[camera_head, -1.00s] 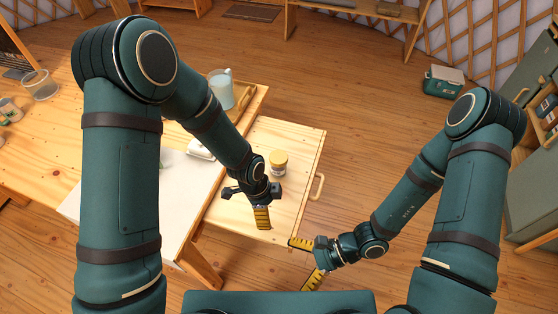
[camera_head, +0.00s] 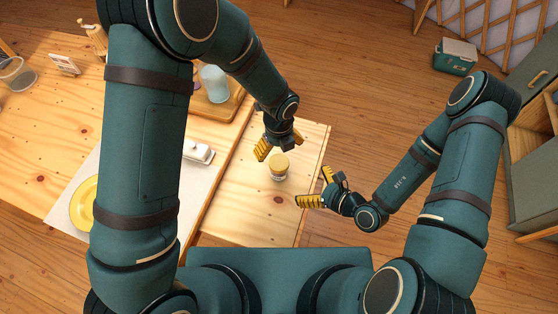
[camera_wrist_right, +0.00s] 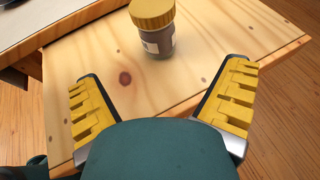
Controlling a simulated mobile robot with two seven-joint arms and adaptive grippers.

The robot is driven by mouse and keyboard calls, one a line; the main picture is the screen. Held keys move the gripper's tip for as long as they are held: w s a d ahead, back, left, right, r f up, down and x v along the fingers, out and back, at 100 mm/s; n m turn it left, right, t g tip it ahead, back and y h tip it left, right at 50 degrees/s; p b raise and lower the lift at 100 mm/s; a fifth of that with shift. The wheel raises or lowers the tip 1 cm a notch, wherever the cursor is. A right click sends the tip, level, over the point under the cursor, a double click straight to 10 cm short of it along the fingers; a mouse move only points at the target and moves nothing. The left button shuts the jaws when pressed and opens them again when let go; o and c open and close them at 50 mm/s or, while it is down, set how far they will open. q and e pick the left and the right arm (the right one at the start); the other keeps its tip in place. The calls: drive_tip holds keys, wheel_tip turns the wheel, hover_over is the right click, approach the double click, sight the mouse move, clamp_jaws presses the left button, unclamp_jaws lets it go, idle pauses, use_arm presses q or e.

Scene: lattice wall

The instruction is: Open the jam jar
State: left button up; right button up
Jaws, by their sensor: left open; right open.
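The jam jar (camera_head: 279,169) has a yellow lid and stands upright on a light wooden side surface. In the right wrist view the jar (camera_wrist_right: 158,42) shows a white label, its yellow lid (camera_wrist_right: 152,13) on top, ahead of the open fingers. My left gripper (camera_head: 277,147) is open just above and beside the jar in the head view; its fingers are partly hidden. My right gripper (camera_head: 318,189) is open to the right of the jar, apart from it, with its fingers pointing toward it. In the wrist view the right gripper (camera_wrist_right: 160,108) has nothing between its fingers.
The wooden side surface (camera_head: 259,211) is otherwise clear. The larger table at left holds a yellow plate (camera_head: 83,203), a white butter dish (camera_head: 198,152) and a bluish pitcher (camera_head: 215,84) on a wooden tray. A green cooler (camera_head: 455,57) stands on the floor at the upper right.

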sight(285, 172)
use_arm(q)
drive_tip(key=shift+s, duration=0.25)
use_arm(e)
drive_tip(key=x, duration=1.3)
drive_tip(key=shift+s+a, duration=0.1)
drive_tip(key=shift+s, duration=0.05)
